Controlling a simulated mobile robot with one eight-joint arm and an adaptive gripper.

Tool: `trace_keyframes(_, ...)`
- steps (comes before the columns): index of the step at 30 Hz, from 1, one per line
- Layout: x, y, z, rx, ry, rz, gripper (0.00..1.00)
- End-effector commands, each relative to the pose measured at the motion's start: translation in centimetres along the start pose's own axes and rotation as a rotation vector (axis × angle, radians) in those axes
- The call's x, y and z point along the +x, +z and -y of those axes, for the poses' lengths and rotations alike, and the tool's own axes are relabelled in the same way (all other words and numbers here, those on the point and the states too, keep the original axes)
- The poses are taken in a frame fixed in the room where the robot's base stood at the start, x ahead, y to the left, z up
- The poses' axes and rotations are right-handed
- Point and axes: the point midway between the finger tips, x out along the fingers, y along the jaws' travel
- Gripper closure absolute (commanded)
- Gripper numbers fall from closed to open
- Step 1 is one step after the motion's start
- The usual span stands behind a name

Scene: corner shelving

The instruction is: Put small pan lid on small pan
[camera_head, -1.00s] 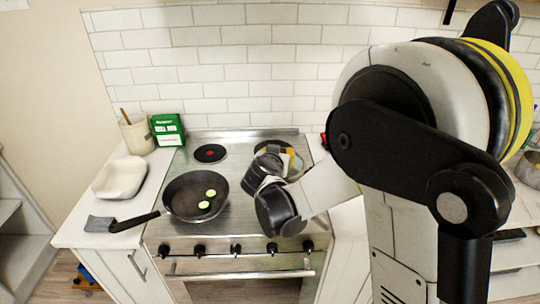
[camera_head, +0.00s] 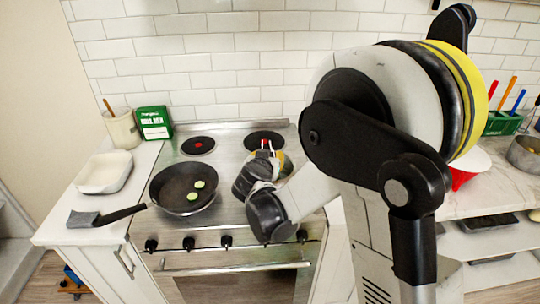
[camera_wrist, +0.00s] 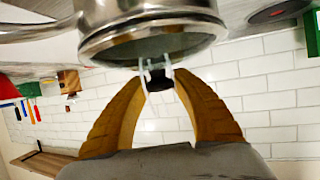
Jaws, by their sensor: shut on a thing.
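My gripper (camera_head: 268,160) is over the right side of the stove in the head view, partly hidden by my own wrist. In the wrist view its two tan fingers (camera_wrist: 158,78) are shut on the knob of the small pan lid (camera_wrist: 165,47), a greyish disc with a shiny metal rim. Directly against or very near the lid is the silver small pan (camera_wrist: 105,10), with its long handle reaching to the left. I cannot tell whether the lid is fully seated on it. In the head view my gripper and arm hide the small pan and lid.
A black frying pan (camera_head: 172,190) with green slices sits at the stove's front left, its handle over the counter. A white dish (camera_head: 104,173), a utensil crock (camera_head: 123,130) and a green box (camera_head: 154,123) stand left. A red bowl (camera_head: 462,178) is on the right counter.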

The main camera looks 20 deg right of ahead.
Motion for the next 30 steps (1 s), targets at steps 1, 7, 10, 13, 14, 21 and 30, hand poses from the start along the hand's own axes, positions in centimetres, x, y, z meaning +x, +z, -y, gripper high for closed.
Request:
trace_keyframes(1, -0.01, -0.04, 0.01, 0.000, 0.000, 0.000, 1.00)
trace_keyframes(7, -0.02, -0.07, 0.00, 0.000, 0.000, 0.000, 1.00)
trace_keyframes(10, -0.03, -0.07, 0.00, 0.000, 0.000, 0.000, 1.00)
trace_keyframes(13, -0.02, -0.06, 0.00, 0.000, 0.000, 0.000, 1.00)
trace_keyframes(14, -0.02, -0.05, 0.00, 0.000, 0.000, 0.000, 1.00)
trace_keyframes(21, 0.05, 0.15, -0.01, 0.000, 0.000, 0.000, 1.00)
trace_keyframes(30, 0.03, 0.10, -0.01, 0.000, 0.000, 0.000, 0.52)
